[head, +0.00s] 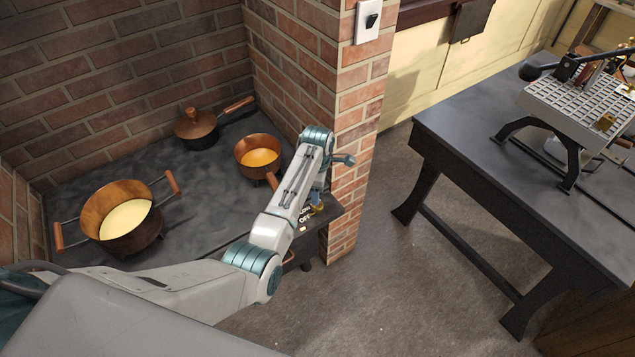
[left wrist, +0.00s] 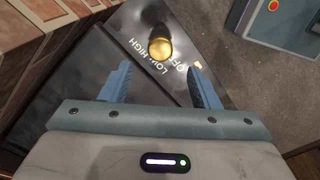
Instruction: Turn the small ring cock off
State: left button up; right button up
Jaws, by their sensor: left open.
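The ring cock shows as a round brass knob (left wrist: 160,48) in the left wrist view, on a dark plate lettered LOW, HIGH and OFF. In the head view the brass cock (head: 317,207) is small and partly hidden at the hob's front right corner, by the brick pillar. My left gripper (left wrist: 160,82) is open and empty. Its two blue fingers lie either side of the knob's line in the wrist view, with the knob just past the tips and no visible contact. In the head view my left arm covers much of the gripper. My right gripper is not in view.
On the dark hob (head: 85,190) stand a large copper pan (head: 117,207), a lidded pan (head: 197,128) and a small copper pan (head: 259,153). The brick pillar (head: 355,110) rises close beside my left wrist. A dark table (head: 470,125) stands right, across open floor.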

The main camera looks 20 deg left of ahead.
pick_arm(q)
notch_tip(320, 180, up, 4)
jog(key=shift+f, duration=0.15)
dwell(0.5)
